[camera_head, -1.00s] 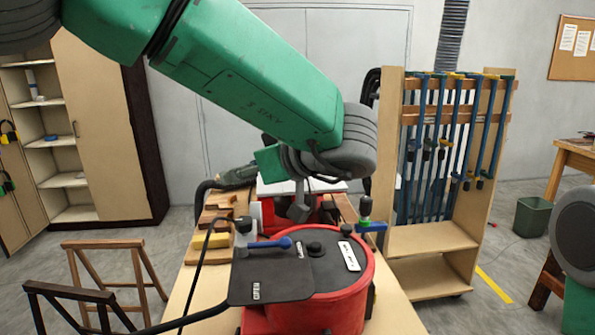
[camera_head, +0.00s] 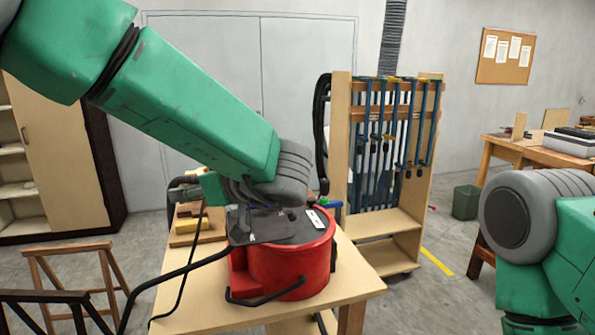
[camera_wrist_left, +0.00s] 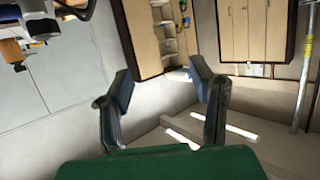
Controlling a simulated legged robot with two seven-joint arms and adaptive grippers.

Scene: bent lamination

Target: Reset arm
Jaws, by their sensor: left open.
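My left arm (camera_head: 185,110) is green with a grey ribbed wrist and reaches in from the upper left. My right arm (camera_head: 565,250) shows at the right edge as green links and a grey ribbed joint. My right gripper is out of view.
A red shop vacuum (camera_head: 285,268) with a black hose stands on the wooden table (camera_head: 215,308). A clamp rack (camera_head: 375,245) stands behind it. A sawhorse (camera_head: 75,265) is at left, and a workbench (camera_head: 510,150) at right.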

